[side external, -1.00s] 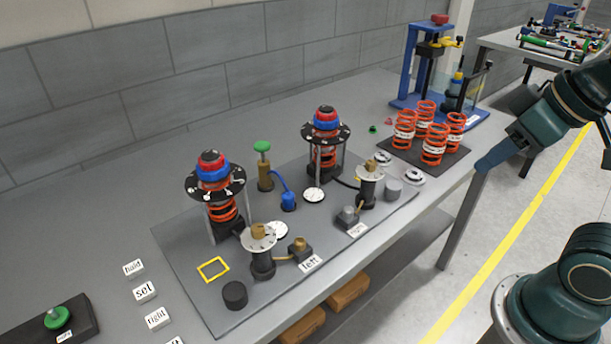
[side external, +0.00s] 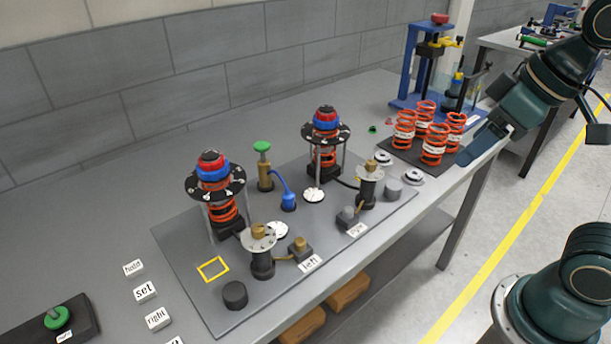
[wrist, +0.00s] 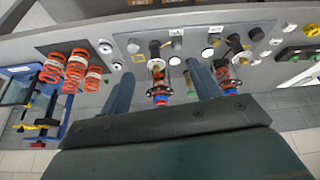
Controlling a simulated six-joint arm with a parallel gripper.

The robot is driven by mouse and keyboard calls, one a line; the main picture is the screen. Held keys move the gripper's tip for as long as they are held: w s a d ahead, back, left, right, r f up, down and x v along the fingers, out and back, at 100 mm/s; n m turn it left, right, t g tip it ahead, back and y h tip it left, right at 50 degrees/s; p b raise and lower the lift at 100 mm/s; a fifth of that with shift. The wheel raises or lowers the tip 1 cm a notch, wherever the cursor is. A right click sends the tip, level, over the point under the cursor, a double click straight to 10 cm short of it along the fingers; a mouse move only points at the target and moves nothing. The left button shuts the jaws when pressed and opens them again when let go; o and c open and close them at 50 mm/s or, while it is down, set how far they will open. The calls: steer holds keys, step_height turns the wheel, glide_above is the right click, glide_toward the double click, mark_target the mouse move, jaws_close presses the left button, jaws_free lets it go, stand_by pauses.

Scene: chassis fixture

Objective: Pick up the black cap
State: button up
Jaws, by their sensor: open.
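A short black cylinder, which looks like the black cap (side external: 235,295), stands on the grey base plate (side external: 200,310) near its front left corner, in front of a yellow square outline (side external: 213,268). In the wrist view the black cap (wrist: 256,34) is small, at the upper right. My gripper (side external: 466,158) is at the right end of the bench, near the orange springs and far from the cap. In the wrist view my gripper (wrist: 160,68) has its two blue fingers spread, with nothing held between them.
Two spring towers (side external: 215,190) (side external: 325,140) rise from the plate. Posts and a grey cylinder (side external: 392,188) stand along its front. Several orange springs (side external: 434,150) stand on a dark mat. A blue press (side external: 420,80) is behind. White label blocks (side external: 145,291) lie at left.

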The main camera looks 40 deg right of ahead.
steer(key=w+a+n+g, duration=0.3)
steer(key=w+a+n, duration=0.6)
steer(key=w+a, duration=0.55)
steer(key=w+a+f+n+g, duration=0.1)
steer(key=a+f+n, duration=0.2)
steer(key=a, duration=0.6)
steer(key=w+a+f+n+g, duration=0.1)
steer(key=a+f+n, duration=0.3)
steer(key=a, duration=0.6)
step_height(320, 180, down, 3)
steer(key=shift+w+a+r, duration=0.15)
steer(key=shift+w+a, duration=0.05)
steer(key=shift+w, duration=0.1)
glide_above(234, 290)
steer(key=shift+f, duration=4.3)
steer(key=shift+f, duration=2.6)
